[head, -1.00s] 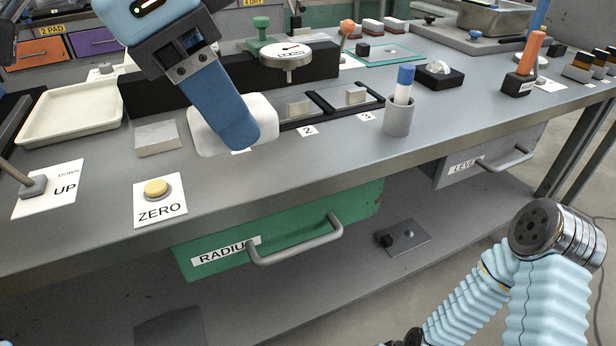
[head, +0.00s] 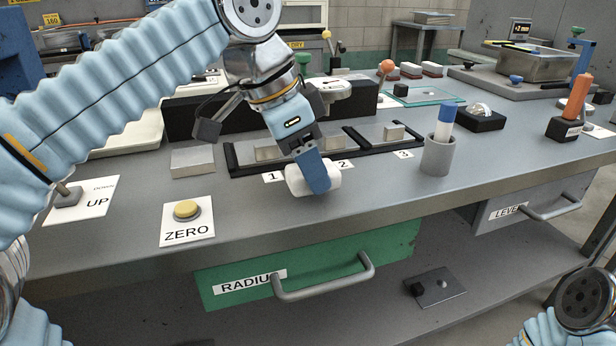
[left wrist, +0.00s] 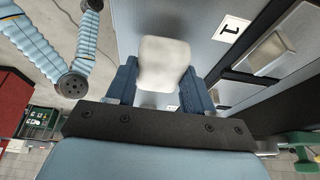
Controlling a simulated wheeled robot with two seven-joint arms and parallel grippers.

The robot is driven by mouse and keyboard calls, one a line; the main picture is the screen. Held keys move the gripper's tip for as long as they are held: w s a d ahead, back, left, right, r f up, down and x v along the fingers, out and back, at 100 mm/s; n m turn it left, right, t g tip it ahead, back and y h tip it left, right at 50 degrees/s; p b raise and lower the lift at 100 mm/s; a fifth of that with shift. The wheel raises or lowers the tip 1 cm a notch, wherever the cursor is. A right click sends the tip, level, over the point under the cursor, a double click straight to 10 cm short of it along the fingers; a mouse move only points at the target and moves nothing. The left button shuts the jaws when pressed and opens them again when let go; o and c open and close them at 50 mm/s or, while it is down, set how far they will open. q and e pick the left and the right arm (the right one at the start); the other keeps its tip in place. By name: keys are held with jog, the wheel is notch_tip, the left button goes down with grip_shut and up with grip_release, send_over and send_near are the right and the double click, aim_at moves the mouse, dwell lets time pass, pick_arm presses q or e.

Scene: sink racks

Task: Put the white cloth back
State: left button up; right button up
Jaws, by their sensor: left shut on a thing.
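The white cloth (head: 297,181) is a small rounded white bundle in the head view, at the front of the bench near labels 1 and 2. My left gripper (head: 317,177) is shut on it, with a blue finger across its right part. In the left wrist view the white cloth (left wrist: 163,62) sits between the blue fingers of my left gripper (left wrist: 160,80). I cannot tell whether the cloth touches the bench top. My right gripper is out of view; only part of my right arm shows at the lower right.
A black rack (head: 235,160) with numbered slots holding grey blocks lies just behind the cloth. A grey cup (head: 437,157) with a blue-topped white stick stands to the right. A yellow ZERO button (head: 187,209) is at left.

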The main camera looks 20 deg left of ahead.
pick_arm(q)
jog(key=shift+f, duration=0.65)
jog(key=shift+f, duration=0.1)
jog(key=o, duration=1.2)
jog(key=shift+r, duration=0.25)
jog(key=p+v, duration=0.4)
jog(key=v, duration=0.7)
jog(key=shift+s+r, duration=0.25)
jog(key=shift+r, duration=0.05)
jog(key=shift+a, duration=0.1)
